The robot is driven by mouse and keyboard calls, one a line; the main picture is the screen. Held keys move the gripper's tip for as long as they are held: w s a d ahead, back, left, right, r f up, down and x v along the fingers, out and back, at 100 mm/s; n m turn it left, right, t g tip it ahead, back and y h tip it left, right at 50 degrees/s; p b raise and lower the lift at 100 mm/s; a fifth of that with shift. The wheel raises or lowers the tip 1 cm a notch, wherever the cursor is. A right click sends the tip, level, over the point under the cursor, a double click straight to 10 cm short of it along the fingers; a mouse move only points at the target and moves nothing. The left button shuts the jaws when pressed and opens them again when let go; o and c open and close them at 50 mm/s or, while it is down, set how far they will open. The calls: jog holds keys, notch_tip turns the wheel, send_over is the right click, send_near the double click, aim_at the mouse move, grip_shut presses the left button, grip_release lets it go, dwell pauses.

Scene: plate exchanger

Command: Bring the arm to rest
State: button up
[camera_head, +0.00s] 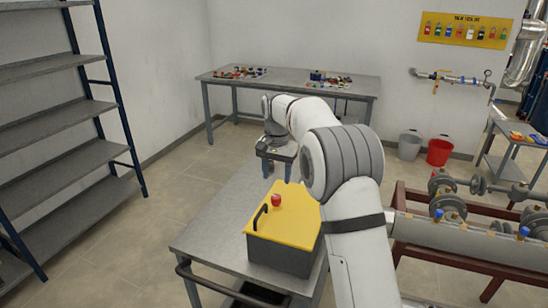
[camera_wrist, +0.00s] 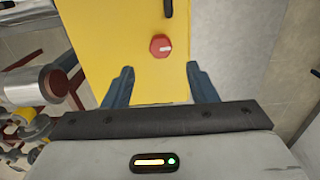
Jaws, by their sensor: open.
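My gripper (camera_head: 277,173) hangs over the far part of the grey metal cart (camera_head: 225,200), with its blue fingers pointing down. In the wrist view my gripper (camera_wrist: 160,82) has its two fingers wide apart with nothing between them. My arm is bent and raised over the cart's right side. A dark box with a yellow lid (camera_head: 287,222) stands on the cart, nearer than my gripper. A red knob (camera_head: 276,199) sits on the lid; it also shows in the wrist view (camera_wrist: 161,46), beyond the fingertips. My arm hides part of the cart and box.
A workbench (camera_head: 295,81) with small parts stands at the back wall. Empty grey shelving (camera_head: 70,150) is at left. Grey and red buckets (camera_head: 439,152) stand at back right. A red pipe frame (camera_head: 455,261) is close right of my arm. The floor left of the cart is clear.

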jog(key=s+d+r+n+t, duration=0.1)
jog(key=s+d+r, duration=0.35)
jog(key=s, duration=0.55)
jog(key=s+d+r+n+t, duration=0.1)
jog(key=s+d+r, duration=0.3)
jog(key=s, duration=0.5)
jog(key=s+d+f+n, duration=0.1)
jog(key=s+d+f, duration=0.1)
jog(key=s, duration=0.8)
jog(key=s+d+f+n+t, duration=0.1)
jog(key=s+d+f, duration=0.1)
jog(key=s+f, duration=0.3)
jog(key=s, duration=0.4)
jog(key=shift+s+d+n, duration=0.3)
jog(key=shift+s+d, duration=0.05)
